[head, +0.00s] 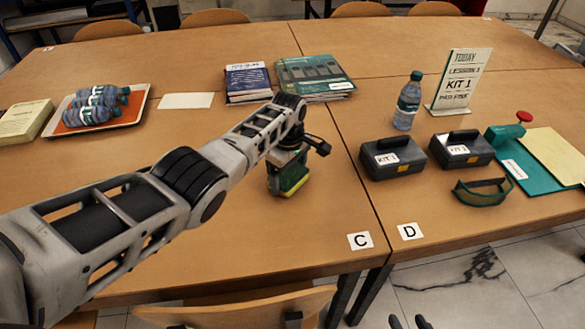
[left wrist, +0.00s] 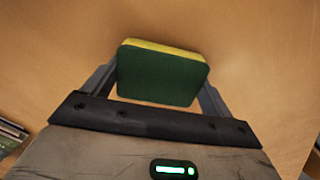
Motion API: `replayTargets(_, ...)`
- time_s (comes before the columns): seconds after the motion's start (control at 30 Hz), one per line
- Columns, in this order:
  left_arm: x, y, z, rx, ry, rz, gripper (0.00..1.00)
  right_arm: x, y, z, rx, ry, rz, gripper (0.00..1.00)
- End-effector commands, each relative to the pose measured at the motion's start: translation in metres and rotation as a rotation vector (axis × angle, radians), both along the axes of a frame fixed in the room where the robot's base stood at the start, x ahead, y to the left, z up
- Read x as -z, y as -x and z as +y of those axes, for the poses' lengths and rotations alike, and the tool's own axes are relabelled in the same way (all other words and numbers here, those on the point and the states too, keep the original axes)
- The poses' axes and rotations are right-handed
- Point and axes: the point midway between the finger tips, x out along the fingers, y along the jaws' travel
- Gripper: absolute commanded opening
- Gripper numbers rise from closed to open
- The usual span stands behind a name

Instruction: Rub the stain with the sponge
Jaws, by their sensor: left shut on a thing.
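The sponge (head: 294,186) is green with a yellow layer. My left gripper (head: 287,172) is shut on it over the left-hand table, near the seam between the tables. In the left wrist view the sponge (left wrist: 162,75) sits between the two fingers, green face to the camera and yellow edge at the far side. In the head view its yellow side faces down, close to the tabletop; I cannot tell if it touches. I can make out no stain on the visible wood. My right gripper (head: 409,322) shows only as two dark tips, apart, at the bottom edge.
Books (head: 315,76) lie behind the sponge. A tray (head: 139,104) with bottles is at the left. Wood around the sponge is clear.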

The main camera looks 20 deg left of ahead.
Motion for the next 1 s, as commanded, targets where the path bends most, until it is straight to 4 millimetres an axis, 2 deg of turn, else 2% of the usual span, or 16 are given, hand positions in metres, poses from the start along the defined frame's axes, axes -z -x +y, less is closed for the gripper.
replayTargets(0.4,-0.001,0.013,0.027,-0.002,-0.001,0.002,0.67,-0.036,0.0,0.0,0.0,0.0,0.001,0.36)
replayTargets(0.63,0.002,0.017,0.035,-0.001,0.0,0.001,0.67,-0.04,0.0,0.0,0.0,0.0,0.001,0.36)
replayTargets(0.87,0.002,0.026,0.052,-0.002,-0.003,0.004,0.67,-0.057,0.0,0.0,0.0,0.0,0.001,0.36)
replayTargets(1.0,0.009,0.031,0.063,-0.002,-0.004,0.005,0.67,-0.052,0.0,0.0,0.0,0.0,0.001,0.36)
